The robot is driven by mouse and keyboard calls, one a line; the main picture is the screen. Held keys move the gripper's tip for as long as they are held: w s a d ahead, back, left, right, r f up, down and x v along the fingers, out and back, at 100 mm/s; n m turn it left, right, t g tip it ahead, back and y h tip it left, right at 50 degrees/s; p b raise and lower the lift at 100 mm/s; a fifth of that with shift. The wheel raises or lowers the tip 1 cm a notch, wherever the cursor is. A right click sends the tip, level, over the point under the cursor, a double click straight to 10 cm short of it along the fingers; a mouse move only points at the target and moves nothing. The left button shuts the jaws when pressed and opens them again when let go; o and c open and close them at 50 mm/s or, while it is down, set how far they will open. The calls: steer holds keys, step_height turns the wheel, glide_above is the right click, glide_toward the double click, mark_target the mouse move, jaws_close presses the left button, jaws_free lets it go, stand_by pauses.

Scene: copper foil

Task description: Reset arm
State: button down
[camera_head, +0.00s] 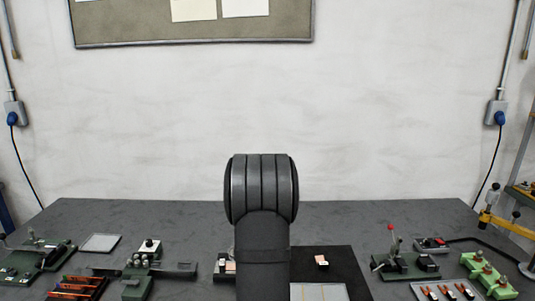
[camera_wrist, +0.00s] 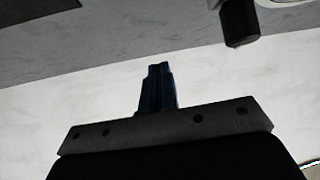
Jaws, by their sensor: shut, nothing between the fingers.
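My gripper (camera_wrist: 157,72) shows in the wrist view as blue fingers pressed together above a grey mounting plate. It is shut and empty, with nothing touching it. Behind it are a pale surface and a darker grey area across the top. In the head view my own dark arm rises in the middle, and the gripper cannot be made out there. The arm hides part of the table behind it.
A green fixture with a red-knobbed lever (camera_head: 391,228) stands right, a green rack (camera_head: 488,274) farther right. Left are a green fixture (camera_head: 40,258) and a pale tray (camera_head: 100,243).

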steer(key=s+r+m+g+h, duration=0.2)
steer(key=s+r+m+h, duration=0.45)
steer(key=s, duration=0.45)
steer(key=w+f+n+y, duration=0.5)
steer(key=w+f+n, duration=0.1)
steer(key=w, duration=0.1)
steer(key=w+f+n+y, duration=0.2)
steer(key=w+n+y, duration=0.1)
steer(key=shift+w+a+f+n+y, duration=0.15)
steer(key=shift+w+f+n+y, duration=0.1)
steer(key=shift+f+y, duration=0.15)
steer(key=shift+a+f+n, duration=0.1)
steer(key=shift+f+n, duration=0.05)
steer(key=shift+n, duration=0.15)
step_height(320, 180, up, 9)
steer(key=s+d, duration=0.2)
steer(key=shift+s+m+t, duration=0.3)
steer(key=shift+s+m, duration=0.1)
